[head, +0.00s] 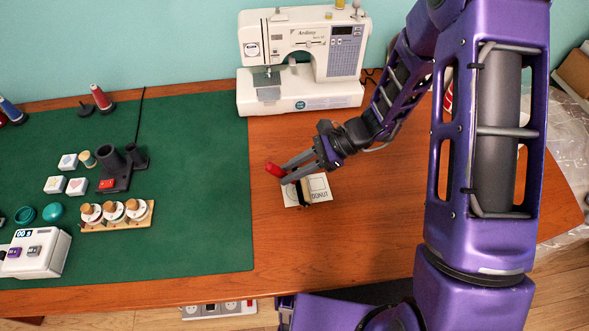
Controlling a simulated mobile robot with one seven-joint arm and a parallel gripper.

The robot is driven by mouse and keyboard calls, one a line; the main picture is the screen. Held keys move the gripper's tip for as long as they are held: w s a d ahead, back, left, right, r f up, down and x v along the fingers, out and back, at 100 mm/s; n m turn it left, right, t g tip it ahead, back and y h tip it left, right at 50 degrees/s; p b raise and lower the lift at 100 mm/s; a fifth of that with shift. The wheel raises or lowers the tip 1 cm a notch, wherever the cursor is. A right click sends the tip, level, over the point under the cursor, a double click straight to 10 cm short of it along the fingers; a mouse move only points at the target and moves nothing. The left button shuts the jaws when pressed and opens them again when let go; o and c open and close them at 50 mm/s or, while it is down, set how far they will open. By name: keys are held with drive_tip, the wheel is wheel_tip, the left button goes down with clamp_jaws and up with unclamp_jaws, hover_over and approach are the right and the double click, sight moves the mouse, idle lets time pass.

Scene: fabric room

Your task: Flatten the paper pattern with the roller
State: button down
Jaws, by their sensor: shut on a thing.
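The paper pattern (319,187) is a small white sheet with dark lines and print. It lies on the brown wooden table in front of the sewing machine. My gripper (285,172) reaches in from the right, low over the sheet's upper left side. It is shut on the roller, whose red handle end (273,169) shows past the fingertips. A dark part below the fingers crosses the paper and seems to belong to the roller. Whether it touches the paper I cannot tell. The fingers hide part of the roller and of the sheet.
A white sewing machine (302,88) stands behind the paper. A green mat (190,235) at left bears a wooden strip with round knobs (117,214), a white timer box (35,253), white blocks and thread spools. Bare table lies in front of the paper.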

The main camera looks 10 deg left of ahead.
sight(270, 164)
drive_tip(key=shift+s+a, duration=0.2)
drive_tip(key=shift+a, duration=0.15)
drive_tip(key=shift+a+f, duration=0.1)
drive_tip(key=shift+s+a, duration=0.3)
drive_tip(key=shift+a, duration=0.45)
drive_tip(key=shift+s+a+b, duration=0.3)
drive_tip(key=shift+s+a, duration=0.05)
drive_tip(key=shift+a, duration=0.5)
drive_tip(key=shift+r+p, duration=2.4)
drive_tip(key=shift+r, duration=0.65)
